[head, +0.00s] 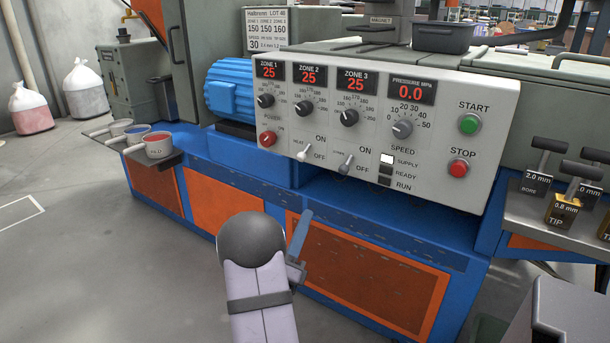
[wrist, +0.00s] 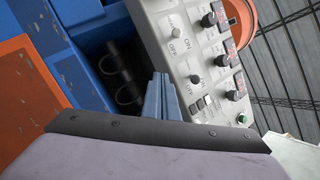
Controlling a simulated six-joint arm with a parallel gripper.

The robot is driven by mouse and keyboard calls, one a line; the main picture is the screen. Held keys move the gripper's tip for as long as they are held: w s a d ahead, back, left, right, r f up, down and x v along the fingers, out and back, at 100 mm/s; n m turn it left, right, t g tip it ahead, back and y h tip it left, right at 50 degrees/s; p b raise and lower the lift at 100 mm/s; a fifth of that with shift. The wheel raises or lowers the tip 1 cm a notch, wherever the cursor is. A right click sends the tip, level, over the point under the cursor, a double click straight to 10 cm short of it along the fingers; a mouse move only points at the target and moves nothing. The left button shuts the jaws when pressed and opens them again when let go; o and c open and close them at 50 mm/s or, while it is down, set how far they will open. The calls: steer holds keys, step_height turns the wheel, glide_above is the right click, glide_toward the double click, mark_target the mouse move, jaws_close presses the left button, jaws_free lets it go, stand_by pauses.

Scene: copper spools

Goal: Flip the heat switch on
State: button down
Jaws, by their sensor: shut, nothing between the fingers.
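The heat switch (head: 304,152) is a light toggle at the lower left of the control panel (head: 425,165), beside ON and OFF labels. Its lever tilts down, level with OFF. It also shows near the top of the wrist view (wrist: 176,32). A second toggle (head: 345,163) to its right also tilts down. My gripper (head: 304,217) has slim blue fingers pressed together with nothing between them. It is below and in front of the panel in the head view, apart from both toggles. In the wrist view the closed fingers (wrist: 160,78) point toward the panel's lower edge.
A red-lit power knob (head: 268,138) sits left of the heat switch. Green START (head: 469,123) and red STOP (head: 459,168) buttons are at the panel's right. A blue ledge (head: 400,225) runs below the panel. Cups (head: 158,147) stand left; labelled tools (head: 562,208) stand right.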

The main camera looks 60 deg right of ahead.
mark_target(305, 152)
steer(key=shift+s+a+r+m, duration=0.15)
steer(key=shift+r+m, duration=0.1)
steer(key=shift+m, duration=0.4)
steer(key=shift+w+a+r+m, duration=0.1)
steer(key=shift+r+m, duration=0.1)
steer(key=shift+m, duration=0.45)
steer(key=shift+h, duration=0.3)
steer(key=w+d+r, duration=0.4)
steer(key=d+r, duration=0.3)
steer(key=shift+w+d+r, duration=0.2)
steer(key=shift+r, duration=0.2)
